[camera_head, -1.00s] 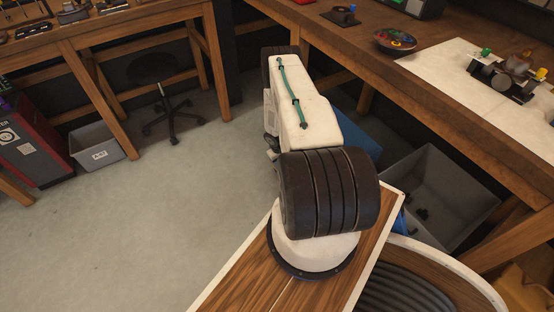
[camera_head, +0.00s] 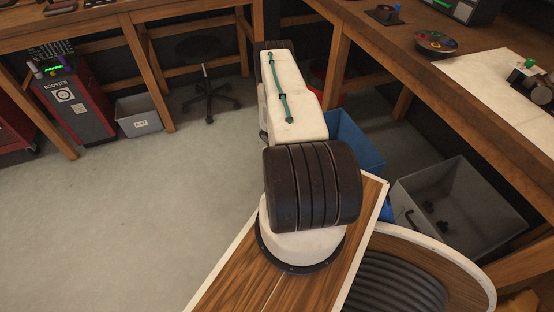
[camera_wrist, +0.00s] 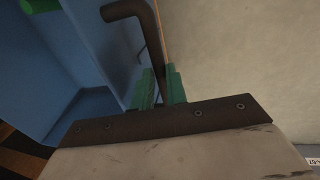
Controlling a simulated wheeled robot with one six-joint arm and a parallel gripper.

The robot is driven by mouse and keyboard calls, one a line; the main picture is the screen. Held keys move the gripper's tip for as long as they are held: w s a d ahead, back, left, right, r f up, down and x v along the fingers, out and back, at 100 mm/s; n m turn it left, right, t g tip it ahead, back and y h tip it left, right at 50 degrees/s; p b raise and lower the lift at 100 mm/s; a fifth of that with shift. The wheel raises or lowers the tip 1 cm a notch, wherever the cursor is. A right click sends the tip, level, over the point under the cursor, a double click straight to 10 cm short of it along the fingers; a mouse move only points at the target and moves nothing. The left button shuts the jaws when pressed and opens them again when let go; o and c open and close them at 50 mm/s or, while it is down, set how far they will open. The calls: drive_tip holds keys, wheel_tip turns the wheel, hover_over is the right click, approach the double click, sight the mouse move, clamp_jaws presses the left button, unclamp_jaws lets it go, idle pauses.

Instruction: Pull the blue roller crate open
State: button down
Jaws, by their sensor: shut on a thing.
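The blue roller crate (camera_head: 357,146) stands on the floor at the right bench's edge, partly hidden behind my arm in the head view. In the wrist view its blue wall (camera_wrist: 88,45) fills the upper left. A dark bent bar handle (camera_wrist: 148,30) runs down from the top to my gripper. My gripper (camera_wrist: 161,88) shows green fingertips shut on this handle; the exact contact is partly hidden. In the head view my gripper is hidden behind my arm.
A grey crate (camera_head: 410,186) with dark parts stands right of the blue one, near the bench leg. A stool (camera_head: 208,85), a small grey bin (camera_head: 138,120) and a red booster cabinet (camera_head: 75,108) stand at the back left. The floor (camera_head: 150,200) at left is clear.

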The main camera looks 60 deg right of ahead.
drive_tip(key=shift+w+a, duration=0.3)
drive_tip(key=c, duration=1.4)
unclamp_jaws()
drive_tip(key=shift+a+r, duration=0.1)
wheel_tip(320, 180, up, 8)
drive_tip(key=a, duration=0.1)
drive_tip(key=shift+w+f, duration=0.25)
drive_tip(key=shift+w, duration=0.15)
